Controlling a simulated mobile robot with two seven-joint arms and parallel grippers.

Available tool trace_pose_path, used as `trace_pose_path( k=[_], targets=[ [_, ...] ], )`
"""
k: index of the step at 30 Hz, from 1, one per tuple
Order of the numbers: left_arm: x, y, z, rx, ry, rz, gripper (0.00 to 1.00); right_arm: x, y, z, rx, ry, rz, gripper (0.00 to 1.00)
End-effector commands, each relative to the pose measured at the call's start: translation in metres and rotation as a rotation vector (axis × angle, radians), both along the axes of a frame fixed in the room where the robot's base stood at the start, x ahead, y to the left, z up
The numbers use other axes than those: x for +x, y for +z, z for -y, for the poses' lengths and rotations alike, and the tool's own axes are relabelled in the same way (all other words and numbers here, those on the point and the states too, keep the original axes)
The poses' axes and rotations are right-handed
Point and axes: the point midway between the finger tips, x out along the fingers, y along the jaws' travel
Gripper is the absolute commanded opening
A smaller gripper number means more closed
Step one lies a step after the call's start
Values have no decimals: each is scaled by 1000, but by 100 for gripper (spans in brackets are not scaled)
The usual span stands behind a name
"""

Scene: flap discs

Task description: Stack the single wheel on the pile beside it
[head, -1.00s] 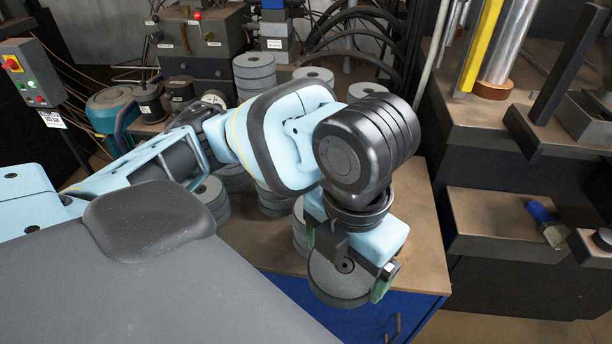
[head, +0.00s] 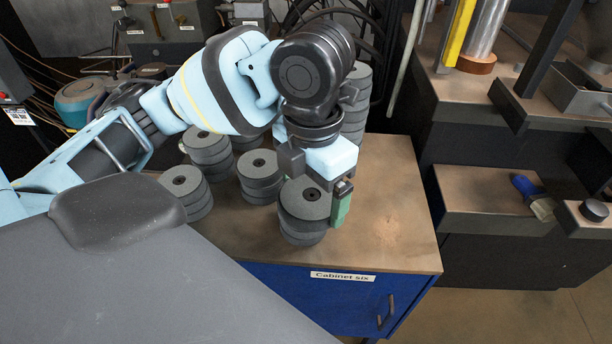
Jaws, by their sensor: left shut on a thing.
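My left gripper (head: 313,194) points down over the wooden top of the blue cabinet and is shut on a grey wheel (head: 302,208) with a dark centre hole. One green-padded finger shows at the wheel's right side; the other finger is mostly hidden behind the wrist. The held wheel is level, directly over a short pile of similar grey wheels (head: 302,238) near the cabinet's front edge. It looks touching or very close to the pile; I cannot tell which. My right gripper is not in view.
Other grey wheel piles stand close by on the left, one (head: 259,172) just behind, one (head: 187,190) farther left and one (head: 207,150) at the back. A taller stack (head: 357,105) stands behind my wrist. The cabinet top (head: 395,215) is clear on the right.

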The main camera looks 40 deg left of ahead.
Motion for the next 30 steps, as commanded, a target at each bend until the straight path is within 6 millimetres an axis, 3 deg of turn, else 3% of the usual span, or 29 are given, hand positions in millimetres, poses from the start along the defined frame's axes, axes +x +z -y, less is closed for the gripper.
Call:
trace_pose_path(
  k=[7, 21, 27, 30],
  targets=[
    [30, -4, -32, 0, 4, 1, 51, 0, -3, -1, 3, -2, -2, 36],
    [45, -5, -47, -1, 4, 3, 51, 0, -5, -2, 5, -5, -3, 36],
    [45, -35, -48, 1, 0, 0, 51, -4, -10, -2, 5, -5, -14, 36],
    [45, -40, -48, 0, 0, 4, 51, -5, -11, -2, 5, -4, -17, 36]
  ],
)
